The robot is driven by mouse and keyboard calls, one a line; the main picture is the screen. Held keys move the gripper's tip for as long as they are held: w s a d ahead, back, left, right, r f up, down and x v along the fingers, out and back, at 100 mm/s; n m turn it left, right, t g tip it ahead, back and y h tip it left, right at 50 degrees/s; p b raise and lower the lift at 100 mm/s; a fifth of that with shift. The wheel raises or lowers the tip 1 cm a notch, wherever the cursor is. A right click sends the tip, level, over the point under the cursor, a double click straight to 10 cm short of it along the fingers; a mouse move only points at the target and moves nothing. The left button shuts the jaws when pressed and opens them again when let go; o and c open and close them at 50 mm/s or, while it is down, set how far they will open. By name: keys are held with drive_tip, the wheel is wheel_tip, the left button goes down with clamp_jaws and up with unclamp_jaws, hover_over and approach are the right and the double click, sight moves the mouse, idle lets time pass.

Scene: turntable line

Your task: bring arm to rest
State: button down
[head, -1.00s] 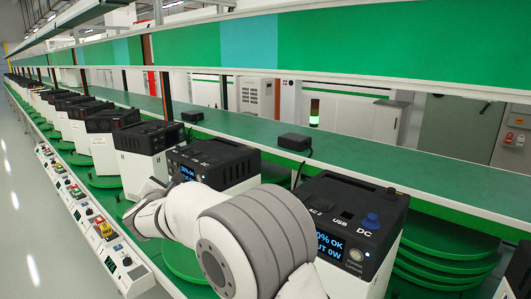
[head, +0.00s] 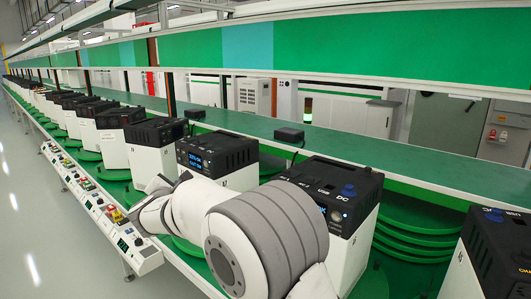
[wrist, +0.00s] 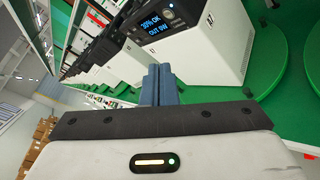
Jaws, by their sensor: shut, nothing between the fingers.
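My arm crosses the lower middle of the head view, a white and grey link folded in front of the line; the fingers are hidden there. In the wrist view my gripper (wrist: 158,84) shows its blue-grey fingers closed together with nothing between them. Beyond the fingertips is a white and black power station (wrist: 185,35) with a lit blue screen, on a green round turntable. The fingers appear apart from it.
A power station (head: 335,185) with a blue knob stands right behind my arm, another (head: 215,152) to its left. One more (head: 490,250) is at the right edge. Control boxes (head: 130,248) line the front edge. The grey floor (head: 40,230) at left is clear.

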drive_tip(key=s+d+m+g+h, duration=0.25)
drive_tip(key=d+m+h, duration=0.35)
drive_tip(key=d, duration=1.2)
drive_tip(key=s+d+f+m+g, duration=0.1)
drive_tip(key=s+d+m+g, duration=0.3)
drive_tip(key=d, duration=0.4)
drive_tip(key=s+d+f+m+g, duration=0.2)
drive_tip(key=s+d+m, duration=0.3)
drive_tip(key=d, duration=0.2)
drive_tip(key=s+d+f+m+g+y, duration=0.1)
drive_tip(key=s+m, duration=0.3)
drive_tip(key=s, duration=0.4)
drive_tip(key=s+d+f+m+g+y, duration=0.2)
drive_tip(key=s+d+f+m, duration=0.1)
drive_tip(key=s, duration=0.5)
drive_tip(key=s+d+f+m+g+y, duration=0.2)
drive_tip(key=s+d+f+m, duration=0.1)
drive_tip(key=s+m, duration=0.3)
drive_tip(key=shift+s+f, duration=0.5)
drive_tip(key=shift+s, duration=0.6)
